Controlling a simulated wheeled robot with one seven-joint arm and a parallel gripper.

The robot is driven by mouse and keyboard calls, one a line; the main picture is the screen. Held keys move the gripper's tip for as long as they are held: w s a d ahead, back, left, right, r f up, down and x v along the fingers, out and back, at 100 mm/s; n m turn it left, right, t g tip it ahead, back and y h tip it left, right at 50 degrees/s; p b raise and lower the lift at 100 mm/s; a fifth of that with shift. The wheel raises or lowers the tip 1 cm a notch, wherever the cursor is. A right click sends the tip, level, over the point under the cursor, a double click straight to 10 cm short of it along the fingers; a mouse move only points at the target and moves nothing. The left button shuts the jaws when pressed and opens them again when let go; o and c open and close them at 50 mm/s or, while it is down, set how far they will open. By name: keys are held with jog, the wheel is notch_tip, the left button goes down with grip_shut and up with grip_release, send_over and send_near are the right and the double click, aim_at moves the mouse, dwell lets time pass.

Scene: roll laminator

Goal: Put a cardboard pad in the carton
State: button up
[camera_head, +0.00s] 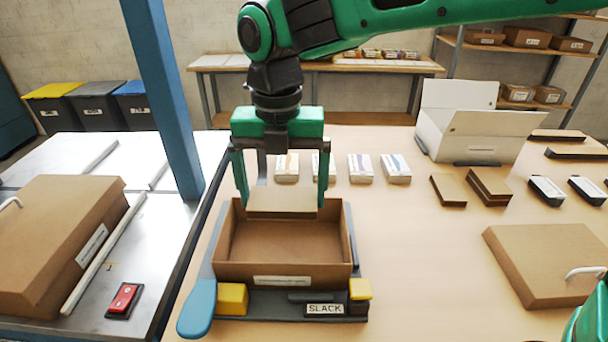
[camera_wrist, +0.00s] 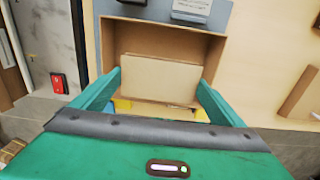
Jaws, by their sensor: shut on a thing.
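My gripper (camera_head: 281,190) points down over the open brown carton (camera_head: 283,272), its fingers on either side of a flat brown cardboard pad (camera_head: 282,200). It is shut on the pad's two side edges. In the wrist view the pad (camera_wrist: 160,80) lies between the green fingertips (camera_wrist: 160,88), with the carton (camera_wrist: 165,32) around and below it. The pad is at the carton's far wall in the head view, about rim height; its exact height above the floor is hard to tell. The carton stands in a dark fixture with yellow blocks and a "SLACK" label (camera_head: 325,309).
More pads lie in a stack (camera_head: 488,188) right of the carton, near an open white box (camera_head: 478,128). Several small white packs (camera_head: 361,169) stand behind it. A blue post (camera_head: 168,90) rises at left. A brown lid (camera_head: 550,262) lies at right. A blue lever (camera_head: 197,308) sticks out front left.

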jog(key=shift+f, duration=6.05)
jog(key=o, duration=0.7)
notch_tip(320, 180, up, 11)
jog(key=shift+f, duration=0.1)
jog(key=shift+w, duration=0.1)
